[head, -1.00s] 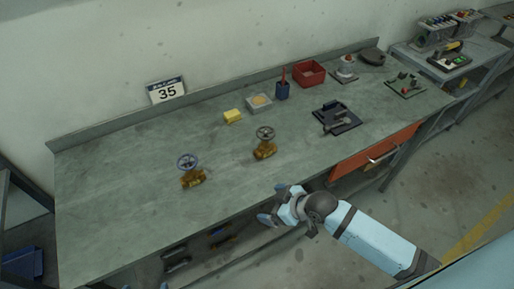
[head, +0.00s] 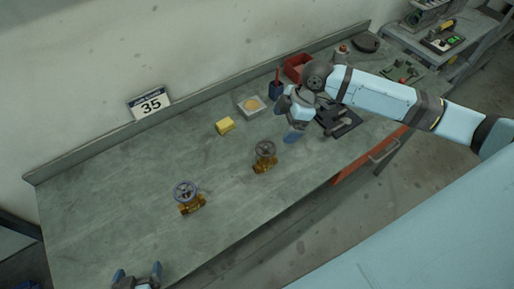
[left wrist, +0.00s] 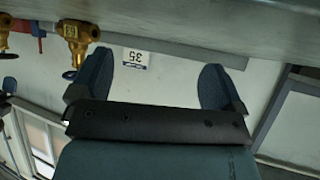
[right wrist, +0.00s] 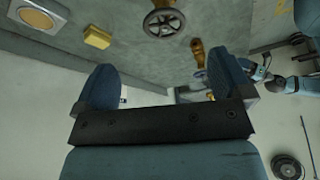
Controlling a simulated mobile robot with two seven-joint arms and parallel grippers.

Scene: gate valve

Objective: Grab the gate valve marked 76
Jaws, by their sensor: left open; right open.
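Two brass gate valves stand on the bench. The left valve (head: 192,206) has a blue handwheel; the right valve (head: 265,162) has a dark grey one. No number on either is legible in the head view. In the left wrist view, a near valve (left wrist: 78,33) carries a round tag too small to read surely. My left gripper (head: 138,273) is open and empty at the bench's front edge, below and left of the blue-wheeled valve. My right gripper (head: 288,119) is open and empty above the bench, up and right of the grey-wheeled valve, whose handwheel (right wrist: 164,22) shows in the right wrist view.
A yellow block (head: 225,126), a tray with a round tan item (head: 250,105), a blue cup (head: 275,91) and a red bin (head: 297,68) stand toward the back. A black fixture (head: 340,118) lies right of my right gripper. A "35" sign (head: 151,104) is at the wall. The bench's left part is clear.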

